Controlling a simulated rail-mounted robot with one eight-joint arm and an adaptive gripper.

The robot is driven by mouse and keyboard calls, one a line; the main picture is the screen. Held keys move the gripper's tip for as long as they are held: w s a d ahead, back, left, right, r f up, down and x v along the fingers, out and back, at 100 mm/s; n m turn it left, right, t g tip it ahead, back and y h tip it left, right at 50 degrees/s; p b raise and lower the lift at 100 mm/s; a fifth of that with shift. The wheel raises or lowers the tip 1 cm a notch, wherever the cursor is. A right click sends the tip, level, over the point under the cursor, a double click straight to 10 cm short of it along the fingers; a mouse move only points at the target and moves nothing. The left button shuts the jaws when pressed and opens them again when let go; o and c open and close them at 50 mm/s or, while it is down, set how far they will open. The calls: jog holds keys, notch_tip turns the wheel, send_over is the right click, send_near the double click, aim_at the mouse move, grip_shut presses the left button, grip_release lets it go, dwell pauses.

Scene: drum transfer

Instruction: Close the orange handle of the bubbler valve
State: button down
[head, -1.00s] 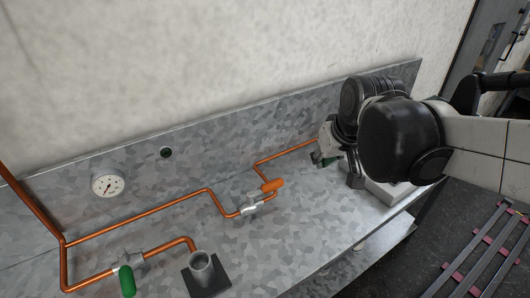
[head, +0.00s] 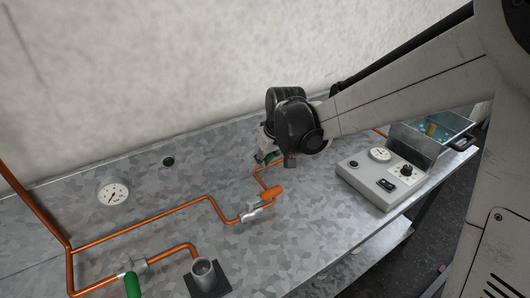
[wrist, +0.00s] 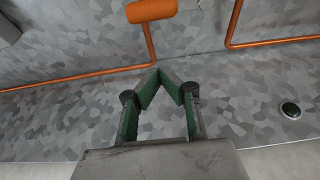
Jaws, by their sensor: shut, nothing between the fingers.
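The orange handle (head: 271,194) sits on a silver valve (head: 250,214) in the copper pipe, mid-bench in the head view. In the wrist view the orange handle (wrist: 151,11) shows at the top edge, above my fingertips; the valve body is out of that frame. My gripper (head: 267,160) is just behind the handle, toward the wall, apart from it and partly hidden by my wrist. In the wrist view my gripper (wrist: 160,78) has its green-padded fingertips together, with nothing between them.
A second valve with a green handle (head: 132,285) and a cup-like pipe end (head: 203,272) stand at the front left. A gauge (head: 113,194) is at the left. A grey control box (head: 381,178) and a clear tank (head: 433,131) stand at the right. Copper pipe (head: 150,221) crosses the bench.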

aim_at(265, 196)
notch_tip(265, 196, down, 9)
jog(key=p, duration=0.1)
jog(key=shift+s+d, duration=0.25)
jog(key=shift+s, duration=0.15)
jog(key=shift+d, duration=0.15)
dwell(0.4)
